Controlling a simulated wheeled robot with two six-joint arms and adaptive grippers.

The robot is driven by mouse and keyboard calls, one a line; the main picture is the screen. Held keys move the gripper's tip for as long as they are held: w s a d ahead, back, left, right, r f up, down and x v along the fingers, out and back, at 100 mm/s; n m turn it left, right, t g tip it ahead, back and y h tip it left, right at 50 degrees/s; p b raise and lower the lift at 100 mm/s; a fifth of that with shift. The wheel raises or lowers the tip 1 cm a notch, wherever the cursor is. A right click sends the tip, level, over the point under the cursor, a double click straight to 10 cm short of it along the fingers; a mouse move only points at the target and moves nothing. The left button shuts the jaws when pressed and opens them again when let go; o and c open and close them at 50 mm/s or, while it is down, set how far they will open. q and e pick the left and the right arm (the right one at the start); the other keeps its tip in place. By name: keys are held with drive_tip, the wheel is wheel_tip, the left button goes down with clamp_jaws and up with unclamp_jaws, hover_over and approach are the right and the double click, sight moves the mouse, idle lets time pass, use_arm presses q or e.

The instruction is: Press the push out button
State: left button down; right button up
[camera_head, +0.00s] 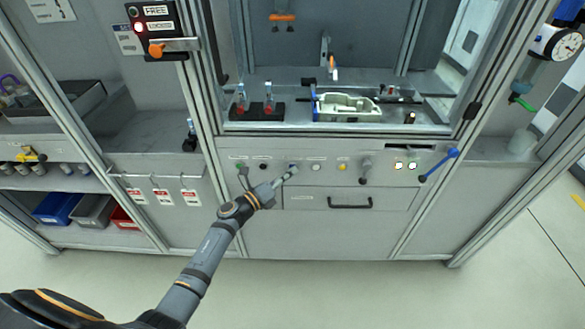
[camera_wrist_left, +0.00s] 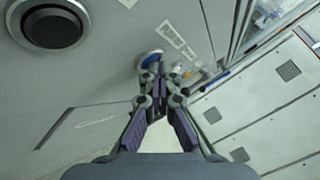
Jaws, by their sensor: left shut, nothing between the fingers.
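A row of controls runs along the front panel. It holds a green button (camera_head: 241,165), a black button (camera_head: 263,166), a blue button (camera_head: 292,166), a white button (camera_head: 316,167) and a yellow button (camera_head: 342,167). Their labels are too small to read, so I cannot tell which is the push out button. My left gripper (camera_head: 288,174) is shut and empty, its tips at or just in front of the blue button. In the left wrist view, the blue button (camera_wrist_left: 149,58) shows just beyond the fingertips; contact is unclear. My right gripper is out of view.
A drawer handle (camera_head: 350,203) sits below the controls. A black knobbed lever (camera_head: 365,168), two lit buttons (camera_head: 398,166) and a blue lever (camera_head: 440,165) are to the right. Above is an open bay with a pale metal part (camera_head: 345,107). The floor in front is clear.

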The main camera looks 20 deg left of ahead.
use_arm(q)
drive_tip(key=shift+s, duration=0.15)
drive_tip(key=shift+s+d, duration=0.2)
drive_tip(key=shift+s, duration=0.45)
drive_tip(key=s+p, duration=0.1)
drive_tip(key=s, duration=0.1)
drive_tip(key=s+d, duration=0.1)
drive_tip(key=s, duration=0.1)
drive_tip(key=shift+s+d+p, duration=0.2)
drive_tip(key=shift+s+p, duration=0.15)
drive_tip(key=shift+s, duration=0.05)
idle(0.3)
